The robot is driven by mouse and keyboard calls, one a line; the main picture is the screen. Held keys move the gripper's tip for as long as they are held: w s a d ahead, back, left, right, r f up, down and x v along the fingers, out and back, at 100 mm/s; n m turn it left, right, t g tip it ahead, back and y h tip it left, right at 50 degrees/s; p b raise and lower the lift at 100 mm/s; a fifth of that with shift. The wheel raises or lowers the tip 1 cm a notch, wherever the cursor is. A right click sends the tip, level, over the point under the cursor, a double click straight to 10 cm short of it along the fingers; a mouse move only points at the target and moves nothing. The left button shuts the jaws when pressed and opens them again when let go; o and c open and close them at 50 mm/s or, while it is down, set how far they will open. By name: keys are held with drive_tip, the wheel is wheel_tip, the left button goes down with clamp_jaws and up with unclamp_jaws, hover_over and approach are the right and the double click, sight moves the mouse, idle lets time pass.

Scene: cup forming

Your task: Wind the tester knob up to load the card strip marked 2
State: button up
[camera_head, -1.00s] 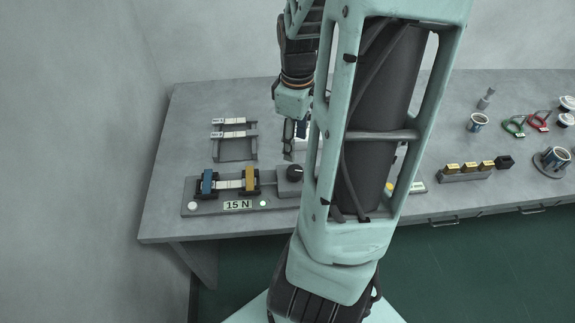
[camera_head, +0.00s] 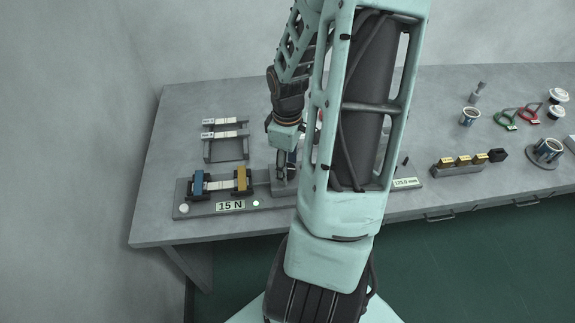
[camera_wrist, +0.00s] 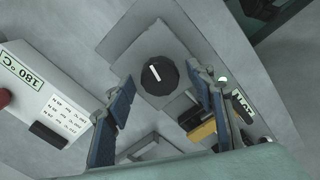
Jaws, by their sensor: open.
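The tester (camera_head: 270,201) stands at the table's front left, with a 15 N label. A pale card strip (camera_head: 217,185) spans its blue clamp (camera_head: 197,184) and yellow clamp (camera_head: 242,179); its mark is not readable. The black round knob (camera_wrist: 158,75) with a white pointer line shows in the wrist view on its grey block. My gripper (camera_wrist: 162,80) is open, its blue-padded fingers either side of the knob, with gaps. In the head view my gripper (camera_head: 286,170) is over the tester's right part and hides the knob. The yellow clamp also shows in the wrist view (camera_wrist: 203,131).
A rack (camera_head: 226,151) with two pale strips stands behind the tester. A white box (camera_wrist: 50,95) marked 180 °C is left in the wrist view. Yellow blocks (camera_head: 463,161), cups (camera_head: 469,116) and red and green tools (camera_head: 506,119) are at the right.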

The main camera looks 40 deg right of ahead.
drive_tip(key=c, duration=1.2)
drive_tip(key=shift+o, duration=0.2)
drive_tip(key=shift+m, duration=0.4)
drive_tip(key=m+b, duration=0.1)
drive_tip(key=m, duration=0.4)
drive_tip(key=shift+m, duration=0.3)
drive_tip(key=m+b, duration=0.1)
drive_tip(key=m, duration=0.4)
drive_tip(key=shift+b, duration=0.4)
drive_tip(key=shift+m, duration=0.3)
drive_tip(key=o, duration=1.2)
drive_tip(key=shift+c, duration=0.2)
